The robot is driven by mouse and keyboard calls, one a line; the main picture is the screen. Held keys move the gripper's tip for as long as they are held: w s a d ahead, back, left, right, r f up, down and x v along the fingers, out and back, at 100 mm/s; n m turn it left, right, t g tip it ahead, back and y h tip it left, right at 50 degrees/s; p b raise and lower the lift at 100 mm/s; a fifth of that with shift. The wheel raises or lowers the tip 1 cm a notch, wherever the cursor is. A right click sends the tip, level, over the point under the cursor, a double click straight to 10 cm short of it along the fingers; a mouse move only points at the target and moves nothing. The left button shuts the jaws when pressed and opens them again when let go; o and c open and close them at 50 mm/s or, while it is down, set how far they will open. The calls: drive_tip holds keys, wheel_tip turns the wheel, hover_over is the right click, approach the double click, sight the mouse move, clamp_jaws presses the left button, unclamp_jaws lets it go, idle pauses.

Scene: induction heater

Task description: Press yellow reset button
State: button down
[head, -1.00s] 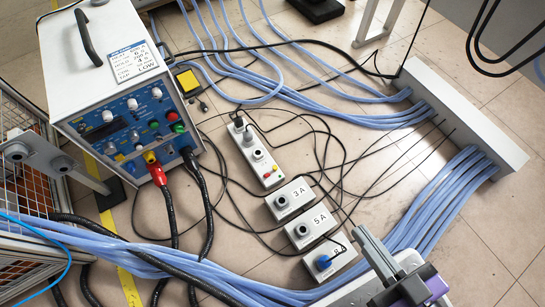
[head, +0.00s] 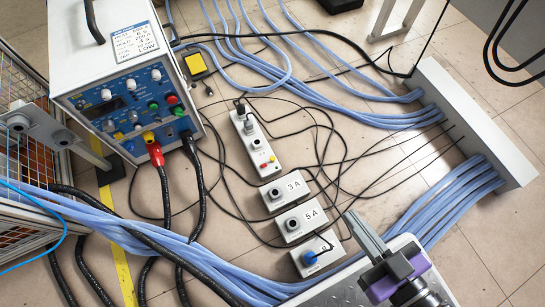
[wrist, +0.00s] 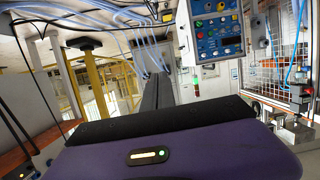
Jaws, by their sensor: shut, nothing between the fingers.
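My gripper (head: 352,218) is at the lower right of the head view, its fingers shut and empty, with a purple wrist body behind them. In the wrist view the shut dark fingers (wrist: 153,80) point away from the camera. The blue-fronted heater unit (head: 128,85) stands at upper left with several knobs and coloured buttons. A yellow fitting (head: 148,136) shows on its panel beside a red plug. The white strip box (head: 253,140) has small red and yellow spots at its lower end. I cannot tell which yellow part is the reset button. My gripper touches none of these.
Three grey boxes (head: 285,191) marked with labels lie near my gripper. Blue hoses (head: 150,238) and black cables cross the floor. A grey block (head: 470,120) stands at right, and a wire cage (head: 25,130) at left.

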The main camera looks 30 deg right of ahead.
drive_tip(key=w+f+n+g, duration=0.2)
drive_tip(key=w+f, duration=0.3)
drive_tip(key=f, duration=0.7)
drive_tip(key=n+g+h+p, duration=0.3)
drive_tip(key=g, duration=0.1)
hover_over(273, 160)
wheel_tip(273, 160, down, 16)
drive_tip(key=shift+f, duration=0.15)
wheel_tip(273, 160, down, 6)
drive_tip(key=b, duration=0.6)
drive_tip(key=shift+f, duration=0.15)
drive_tip(key=shift+f+b, duration=0.35)
drive_tip(key=shift+f, duration=0.9)
drive_tip(key=shift+f, duration=0.1)
